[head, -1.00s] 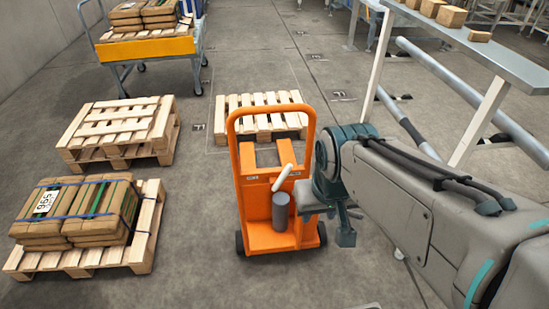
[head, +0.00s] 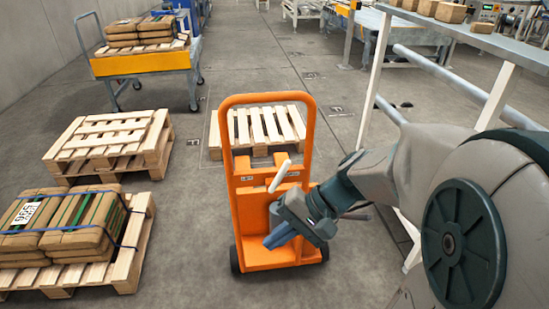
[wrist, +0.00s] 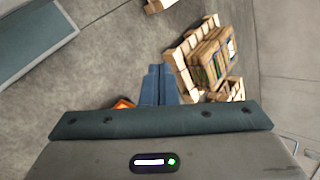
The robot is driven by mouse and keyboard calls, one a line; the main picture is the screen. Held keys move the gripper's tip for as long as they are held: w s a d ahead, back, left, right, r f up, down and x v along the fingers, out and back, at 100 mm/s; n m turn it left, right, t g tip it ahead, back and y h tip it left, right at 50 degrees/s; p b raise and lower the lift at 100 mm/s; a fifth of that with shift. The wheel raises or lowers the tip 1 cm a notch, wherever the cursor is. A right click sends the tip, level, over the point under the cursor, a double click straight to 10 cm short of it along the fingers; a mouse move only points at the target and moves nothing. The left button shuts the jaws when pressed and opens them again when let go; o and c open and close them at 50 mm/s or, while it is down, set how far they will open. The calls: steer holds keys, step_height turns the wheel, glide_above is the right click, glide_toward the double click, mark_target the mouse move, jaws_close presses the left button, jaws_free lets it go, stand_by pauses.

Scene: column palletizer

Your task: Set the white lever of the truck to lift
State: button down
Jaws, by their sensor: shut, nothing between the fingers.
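The orange pallet truck (head: 239,209) stands upright in the middle of the head view, its loop handle at the top. The white lever (head: 280,176) slants up and to the right on the truck's front. My gripper (head: 272,241) is just below the lever, in front of the truck's body, with blue fingers pointing down and left. The fingers (wrist: 158,86) are together and empty, and they also show in the wrist view. My gripper hides the grey cylinder area below the lever. I cannot tell whether the gripper touches the truck. A small orange part (wrist: 122,103) shows in the wrist view.
An empty pallet (head: 256,127) lies behind the truck. Stacked pallets (head: 112,141) and a pallet loaded with strapped boxes (head: 130,255) stand at left. A yellow cart (head: 140,64) is farther back. A bench with boxes (head: 500,48) stands at right.

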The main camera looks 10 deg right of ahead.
steer(key=w+f+m+t+y+b, duration=0.2)
steer(key=w+f+t+y+b, duration=0.15)
steer(key=w+f+b, duration=0.2)
steer(key=m+t+h+b, duration=0.3)
steer(key=m+t+b, duration=0.7)
steer(key=t+b, duration=0.35)
glide_toward(279, 177)
steer(key=s+d+f, duration=0.3)
steer(key=d, duration=0.5)
steer(key=shift+w+r+t+y+p, duration=0.15)
steer(key=shift+t+y+p, duration=0.1)
steer(key=shift+t+p, duration=0.2)
steer(key=s+a+b+x, duration=0.1)
steer(key=a+b+x, duration=0.1)
steer(key=x, duration=1)
steer(key=shift+a+r, duration=0.45)
